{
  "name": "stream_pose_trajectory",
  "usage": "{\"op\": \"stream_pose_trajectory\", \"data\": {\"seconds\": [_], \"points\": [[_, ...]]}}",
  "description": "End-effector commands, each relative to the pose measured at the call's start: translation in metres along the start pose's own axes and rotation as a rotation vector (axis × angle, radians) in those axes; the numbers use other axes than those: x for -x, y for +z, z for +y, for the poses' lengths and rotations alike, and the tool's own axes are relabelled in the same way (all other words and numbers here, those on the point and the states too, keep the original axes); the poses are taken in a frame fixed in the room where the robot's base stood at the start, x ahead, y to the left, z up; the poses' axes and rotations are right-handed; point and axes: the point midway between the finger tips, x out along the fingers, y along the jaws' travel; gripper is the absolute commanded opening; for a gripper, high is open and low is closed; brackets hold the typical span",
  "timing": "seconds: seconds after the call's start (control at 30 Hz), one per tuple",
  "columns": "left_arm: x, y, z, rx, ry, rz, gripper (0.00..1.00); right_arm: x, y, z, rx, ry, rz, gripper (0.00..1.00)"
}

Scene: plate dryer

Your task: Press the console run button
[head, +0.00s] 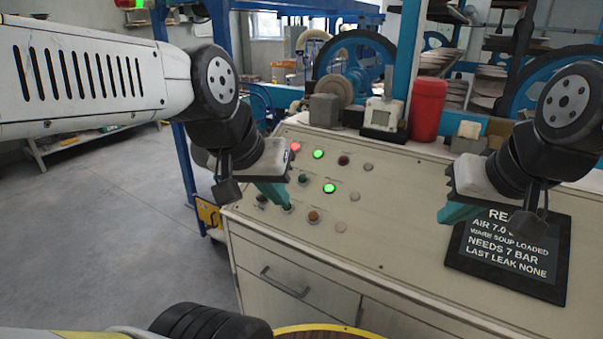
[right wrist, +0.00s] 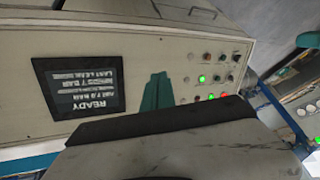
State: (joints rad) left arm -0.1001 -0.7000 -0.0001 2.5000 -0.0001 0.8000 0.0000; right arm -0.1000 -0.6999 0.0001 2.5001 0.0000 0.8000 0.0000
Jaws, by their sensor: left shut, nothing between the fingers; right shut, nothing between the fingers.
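The console (head: 400,200) has a sloped cream top with several small round buttons and lamps in rows. A red lamp (head: 295,146), a green lamp (head: 318,154) and another green lamp (head: 329,188) are lit. An orange button (head: 313,215) and a dark green button (head: 287,208) are in the front row. Labels are too small to read, so I cannot tell which is the run button. My left gripper (head: 284,204) is shut, its teal tip over or at the dark green button; contact is unclear. My right gripper (head: 443,218) is shut and empty, left of the display; it also shows in the right wrist view (right wrist: 157,80).
A black display (head: 510,250) on the console reads "AIR 7.0", "NEEDS 7 BAR" and "LAST LEAK NONE". A red canister (head: 428,110) and grey blocks (head: 324,110) stand along the back edge. A blue post stands behind. The middle of the panel is clear.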

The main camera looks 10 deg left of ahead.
Motion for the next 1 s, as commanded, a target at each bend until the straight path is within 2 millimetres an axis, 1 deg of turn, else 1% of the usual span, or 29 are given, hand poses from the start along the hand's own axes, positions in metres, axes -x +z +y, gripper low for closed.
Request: {"op": "stream_pose_trajectory", "data": {"seconds": [0.3, 0.37, 0.47, 0.57, 0.6, 0.67, 0.7, 0.77, 0.8, 0.87, 0.9, 0.97, 1.0], "points": [[0.0, 0.0, 0.0, 0.0, 0.0, 0.0, 0.0, 0.0, -0.001, -0.001, -0.002, -0.002, 0.0, 0.0], [0.0, 0.0, 0.0, 0.0, 0.0, 0.0, 0.0, -0.002, -0.007, -0.004, -0.01, -0.011, 0.0, 0.0], [0.0, 0.0, 0.0, 0.0, 0.0, 0.0, 0.0, -0.01, -0.028, -0.017, -0.046, -0.044, 0.0, 0.0], [0.0, 0.0, 0.0, 0.0, 0.0, 0.0, 0.0, -0.026, -0.064, -0.042, -0.113, -0.102, -0.002, 0.0], [0.0, 0.0, 0.0, 0.0, 0.0, 0.0, 0.0, -0.035, -0.081, -0.055, -0.15, -0.13, -0.005, 0.0], [0.0, 0.0, 0.0, 0.0, 0.0, 0.0, 0.0, -0.052, -0.106, -0.077, -0.213, -0.175, -0.011, 0.0], [0.0, 0.0, 0.0, 0.0, 0.0, 0.0, 0.0, -0.064, -0.123, -0.092, -0.257, -0.204, -0.016, 0.0], [0.0, 0.0, 0.0, 0.0, 0.0, 0.0, 0.0, -0.084, -0.146, -0.117, -0.327, -0.245, -0.027, 0.0], [0.0, 0.0, 0.0, 0.0, 0.0, 0.0, 0.0, -0.099, -0.16, -0.134, -0.373, -0.271, -0.035, 0.0], [0.0, 0.0, 0.0, 0.0, 0.0, 0.0, 0.0, -0.123, -0.179, -0.158, -0.449, -0.307, -0.05, 0.0], [0.0, 0.0, 0.0, 0.0, 0.0, 0.0, 0.0, -0.139, -0.19, -0.175, -0.498, -0.328, -0.062, 0.0], [0.0, 0.0, 0.0, 0.0, 0.0, 0.0, 0.0, -0.164, -0.202, -0.2, -0.573, -0.356, -0.081, 0.0], [0.0, 0.0, 0.0, 0.0, 0.0, 0.0, 0.0, -0.18, -0.209, -0.214, -0.621, -0.371, -0.093, 0.0]]}}
